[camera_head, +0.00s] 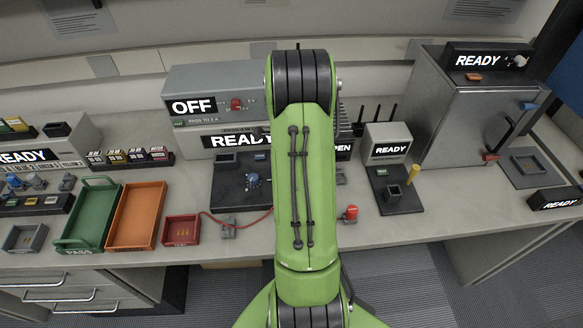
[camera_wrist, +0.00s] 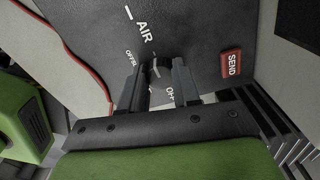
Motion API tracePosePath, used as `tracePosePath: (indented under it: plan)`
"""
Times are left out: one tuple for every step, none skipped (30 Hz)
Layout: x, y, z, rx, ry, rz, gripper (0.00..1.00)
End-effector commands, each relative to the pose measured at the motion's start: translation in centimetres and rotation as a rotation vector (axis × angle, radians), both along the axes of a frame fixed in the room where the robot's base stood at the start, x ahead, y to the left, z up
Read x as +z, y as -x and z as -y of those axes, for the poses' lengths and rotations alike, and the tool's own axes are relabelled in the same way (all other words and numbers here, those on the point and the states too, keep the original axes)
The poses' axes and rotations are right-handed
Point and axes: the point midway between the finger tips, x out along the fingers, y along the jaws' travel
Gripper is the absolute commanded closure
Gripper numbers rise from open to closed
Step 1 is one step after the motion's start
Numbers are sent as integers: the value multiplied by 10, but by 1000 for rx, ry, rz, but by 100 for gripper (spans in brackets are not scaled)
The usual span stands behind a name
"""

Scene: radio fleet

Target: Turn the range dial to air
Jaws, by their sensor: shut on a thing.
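In the wrist view the range dial (camera_wrist: 157,66) is a small dark round knob on a dark panel (camera_wrist: 200,30). My gripper (camera_wrist: 159,78) has one finger on each side of the dial and is shut on it. The white word AIR stands above the dial, beside a white tick. Other white lettering at the left and below is partly covered by the fingers. A pale mark shows on the knob, but I cannot tell clearly which label it points to. In the head view my arm hides the dial and my gripper.
A red SEND button (camera_wrist: 231,63) sits right of the dial. A red cable (camera_wrist: 85,68) runs at the left of the panel. In the head view a green tray (camera_head: 86,244), an orange tray (camera_head: 136,245) and a red bin (camera_head: 181,243) stand left of my arm.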

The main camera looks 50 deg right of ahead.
Motion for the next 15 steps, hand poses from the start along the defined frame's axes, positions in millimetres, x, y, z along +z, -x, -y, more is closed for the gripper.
tracePosePath:
  plan:
    - [1, 0, 1, -12, 3, 2, 99]
    - [1, 0, 1, -19, 3, 2, 99]
    - [1, -1, 1, -27, 3, 2, 99]
    - [1, -1, 1, -32, 3, 2, 99]
    - [1, -1, 1, -36, 3, 2, 99]
    - [1, -1, 1, -40, 3, 2, 99]
    - [1, -1, 1, -43, 3, 2, 99]
    - [1, -1, 1, -45, 3, 2, 99]
    - [1, -1, 1, -46, 3, 2, 99]
    - [1, -1, 1, -47, 3, 2, 99]
    - [1, -1, 1, -48, 3, 2, 99]
    - [1, -1, 1, -48, 3, 2, 99]
    - [1, -1, 1, -48, 3, 2, 99]
    - [1, -1, 1, -48, 3, 2, 99]
    - [1, -1, 1, -48, 3, 2, 99]
